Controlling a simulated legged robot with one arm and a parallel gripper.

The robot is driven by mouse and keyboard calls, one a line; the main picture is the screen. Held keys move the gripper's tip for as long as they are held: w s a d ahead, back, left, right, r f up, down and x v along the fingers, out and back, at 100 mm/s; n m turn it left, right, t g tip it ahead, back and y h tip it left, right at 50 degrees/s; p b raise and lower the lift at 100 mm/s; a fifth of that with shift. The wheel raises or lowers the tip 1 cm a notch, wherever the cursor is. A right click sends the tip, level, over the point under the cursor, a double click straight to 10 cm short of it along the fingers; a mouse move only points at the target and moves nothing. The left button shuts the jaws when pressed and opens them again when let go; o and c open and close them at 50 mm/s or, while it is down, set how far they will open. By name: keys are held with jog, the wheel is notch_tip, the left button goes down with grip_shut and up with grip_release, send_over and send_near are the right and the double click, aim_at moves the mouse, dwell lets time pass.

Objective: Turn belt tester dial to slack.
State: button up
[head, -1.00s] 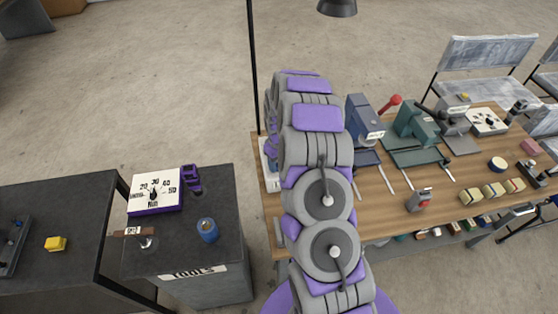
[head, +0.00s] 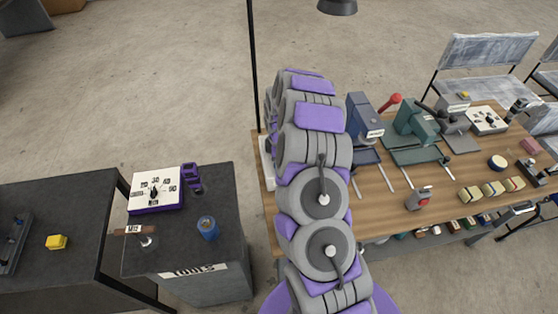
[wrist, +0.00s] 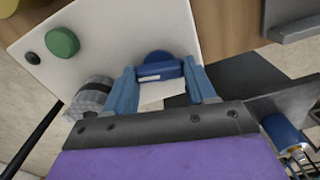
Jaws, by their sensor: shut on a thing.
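In the wrist view a blue dial (wrist: 157,66) with a small white mark sits on a white panel (wrist: 118,28). My gripper (wrist: 160,72) has its two blue fingers on either side of the dial and is shut on it. Which setting the dial points to cannot be read. A green knob (wrist: 62,42) and a small black knob (wrist: 32,58) are on the same panel, left of my gripper. In the head view my arm hides the gripper and the dial; only a pale edge of a box (head: 268,160) shows at the bench's left end.
The wooden bench (head: 385,205) carries a blue machine (head: 364,120), a green machine (head: 416,128) and several small blocks to the right. A dark tool cabinet (head: 215,262) on the left holds a white-faced dial box (head: 155,190) and a blue can (head: 208,228). A thin black post (head: 253,65) stands behind.

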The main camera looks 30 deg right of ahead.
jog(key=shift+w+r+n, duration=0.1)
jog(key=shift+w+n, duration=0.05)
jog(key=shift+n, duration=0.95)
jog(key=o, duration=1)
jog(key=shift+o, duration=0.2)
notch_tip(320, 180, up, 17)
jog(key=p, duration=0.1)
